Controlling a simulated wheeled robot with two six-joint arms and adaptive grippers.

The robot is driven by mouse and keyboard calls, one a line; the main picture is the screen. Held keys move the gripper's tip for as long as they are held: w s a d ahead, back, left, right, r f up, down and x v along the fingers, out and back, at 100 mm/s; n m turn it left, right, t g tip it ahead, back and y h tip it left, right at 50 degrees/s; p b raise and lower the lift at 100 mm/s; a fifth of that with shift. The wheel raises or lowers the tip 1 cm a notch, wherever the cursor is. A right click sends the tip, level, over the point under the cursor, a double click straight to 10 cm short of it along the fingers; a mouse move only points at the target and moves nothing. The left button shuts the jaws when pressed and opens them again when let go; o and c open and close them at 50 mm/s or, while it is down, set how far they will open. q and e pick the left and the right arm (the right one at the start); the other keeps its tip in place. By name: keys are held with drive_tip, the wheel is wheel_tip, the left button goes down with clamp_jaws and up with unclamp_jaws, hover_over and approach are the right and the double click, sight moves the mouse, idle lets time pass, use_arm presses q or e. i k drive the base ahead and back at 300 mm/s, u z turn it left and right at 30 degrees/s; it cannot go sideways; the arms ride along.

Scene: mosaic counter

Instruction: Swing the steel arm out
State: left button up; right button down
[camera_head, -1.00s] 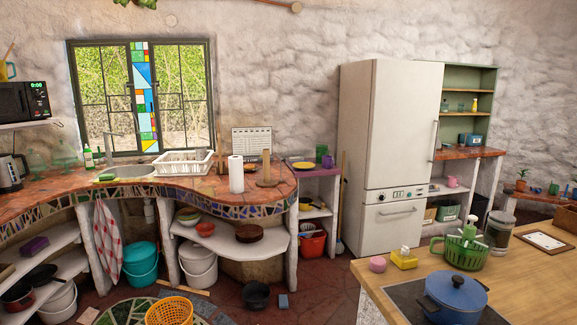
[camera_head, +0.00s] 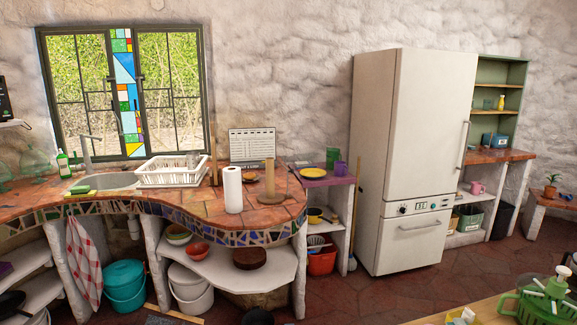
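Neither of my grippers is in view.
A green bottle (camera_head: 63,166) stands left of the tap, and a white dish rack (camera_head: 172,172) is to its right. A green sponge (camera_head: 78,189) lies at the sink's front edge. A paper towel roll (camera_head: 232,190) stands farther right. Red floor (camera_head: 330,297) lies open before the fridge (camera_head: 412,150).

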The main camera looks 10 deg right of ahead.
sight(291, 171)
drive_tip(key=i, duration=2.6)
drive_tip(key=u, duration=0.85)
